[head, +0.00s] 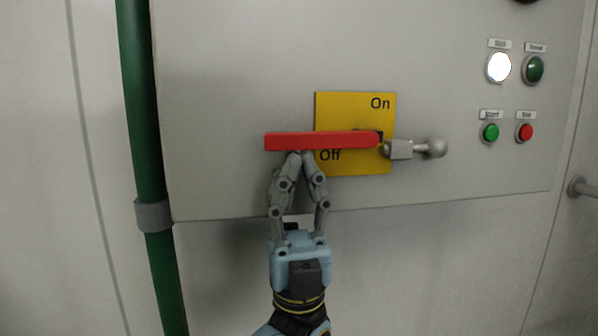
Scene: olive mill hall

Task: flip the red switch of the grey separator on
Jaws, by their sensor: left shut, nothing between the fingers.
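The red switch (322,140) is a long red lever on a yellow plate (357,104) marked "On" above and "Off" below. The lever lies about level, pointing left from its pivot between the two words. The grey separator (230,70) is the pale grey panel that carries the plate. My left gripper (298,156) is shut and empty, pointing up with its fingertips right under the lever's underside, left of the plate. I cannot tell for sure if the tips touch the lever. My right gripper is not in view.
A metal knob on a short stem (420,148) sticks out right of the lever. A lit white lamp (498,67), a green lamp (534,69), a green button (490,132) and a red button (525,132) sit at the right. A green pipe (145,150) runs down the left.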

